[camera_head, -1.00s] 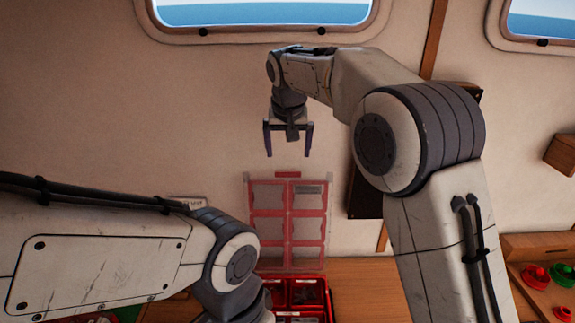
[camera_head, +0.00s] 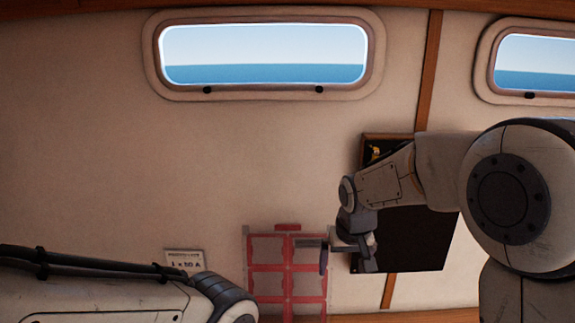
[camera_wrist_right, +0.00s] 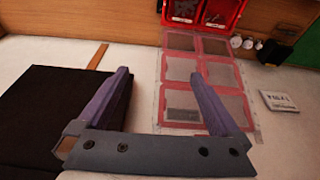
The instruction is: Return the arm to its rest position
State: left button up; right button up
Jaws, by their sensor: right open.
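My right gripper (camera_head: 346,258) hangs in front of the wall, beside the right edge of a clear lid with red frames (camera_head: 287,268) in the head view. In the right wrist view its two purple fingers (camera_wrist_right: 159,78) stand wide apart with nothing between them. My left arm (camera_head: 100,300) enters from the lower left of the head view; its gripper is out of the picture.
A dark panel (camera_head: 410,240) on the wall is partly behind my right arm. The red box (camera_wrist_right: 205,12) with compartments shows in the wrist view. A small printed card (camera_head: 184,261) is on the wall. Windows (camera_head: 263,55) are above; the left wall is clear.

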jog(key=s+d+f, duration=0.3)
jog(key=s+f, duration=0.1)
jog(key=s, duration=0.3)
jog(key=s+d+f, duration=0.3)
jog(key=s+f, duration=0.1)
jog(key=s, duration=0.4)
jog(key=s+a+f+n+g+b, duration=0.1)
jog(key=s+a+f+n+b, duration=0.1)
jog(key=s+a+b, duration=0.3)
jog(key=s+a+f+n+g+y+b, duration=0.1)
jog(key=s+a+f+n+g+b, duration=0.1)
jog(key=s+a+b, duration=0.4)
jog(key=s+a+f+n, duration=0.1)
jog(key=s+a+n, duration=0.1)
jog(key=s, duration=0.1)
jog(key=shift+a+f+n, duration=0.3)
jog(key=shift+a+n, duration=0.05)
jog(key=shift+n, duration=0.05)
